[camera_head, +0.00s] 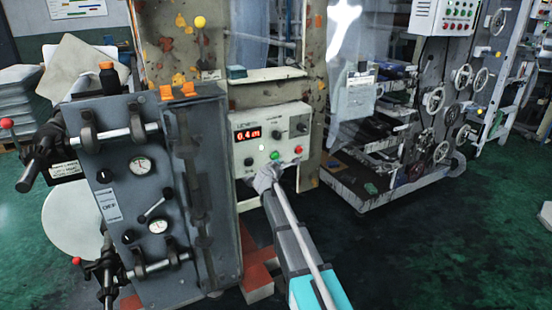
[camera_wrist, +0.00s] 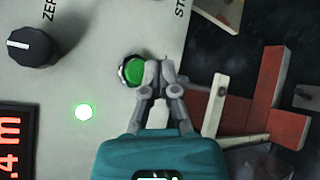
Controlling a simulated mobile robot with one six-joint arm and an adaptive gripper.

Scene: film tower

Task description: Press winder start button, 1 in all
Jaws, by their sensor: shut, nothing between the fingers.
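The green button (camera_head: 275,155) sits low on a cream control panel (camera_head: 244,114), beside a red button (camera_head: 298,150). In the wrist view the green button (camera_wrist: 134,70) has a metal ring, and part of its right side is covered by my fingertips. My gripper (camera_head: 267,174) is at the panel's lower edge, just below the green button in the head view. In the wrist view my gripper (camera_wrist: 161,70) is shut and empty, with its tips at the button's right edge. I cannot tell whether they touch it.
The panel has a red digital display (camera_head: 248,134), a lit green lamp (camera_wrist: 84,112) and a black knob (camera_wrist: 34,45). A grey machine unit (camera_head: 105,200) with gauges and clamps stands close on the left. Another machine with handwheels (camera_head: 435,99) stands at right. Green floor (camera_head: 430,250) is open at front right.

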